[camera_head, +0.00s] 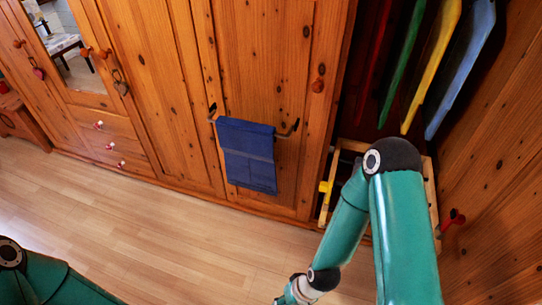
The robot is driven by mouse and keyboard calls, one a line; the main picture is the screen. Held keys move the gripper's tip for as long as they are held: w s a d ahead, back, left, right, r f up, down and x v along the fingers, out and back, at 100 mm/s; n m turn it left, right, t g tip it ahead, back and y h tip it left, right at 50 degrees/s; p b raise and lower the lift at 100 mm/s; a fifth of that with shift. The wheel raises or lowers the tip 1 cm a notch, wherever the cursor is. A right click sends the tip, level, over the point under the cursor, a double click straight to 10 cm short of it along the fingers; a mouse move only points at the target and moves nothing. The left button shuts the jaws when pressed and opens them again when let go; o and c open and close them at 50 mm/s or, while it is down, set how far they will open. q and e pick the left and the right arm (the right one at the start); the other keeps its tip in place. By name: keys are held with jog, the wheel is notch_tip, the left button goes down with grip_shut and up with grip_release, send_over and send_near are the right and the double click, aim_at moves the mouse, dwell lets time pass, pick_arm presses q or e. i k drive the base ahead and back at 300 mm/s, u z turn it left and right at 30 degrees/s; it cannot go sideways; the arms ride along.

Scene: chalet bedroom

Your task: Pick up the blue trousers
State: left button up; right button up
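A dark blue folded cloth (249,155), which appears to be the blue trousers, hangs over a thin metal rail on the wooden wardrobe door. A lighter blue flat item (466,65) hangs in the open bay at the upper right; I cannot tell what garment it is. My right arm bends down in front of the open bay, and its wrist runs out at the bottom edge, so its gripper is out of view. Only part of my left arm shows at the lower left; its gripper is out of view. No gripper is seen touching the dark blue cloth.
Red, green and yellow (432,65) items hang in the open bay. Below them a wooden frame (433,190) with a yellow piece (325,187) is partly hidden by my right arm. A drawer unit (110,140) stands left. The wood floor (170,235) before the wardrobe is clear.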

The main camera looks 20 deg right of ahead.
aim_at(247, 147)
jog(key=z, duration=0.15)
jog(key=i, duration=0.9)
jog(key=u, duration=0.05)
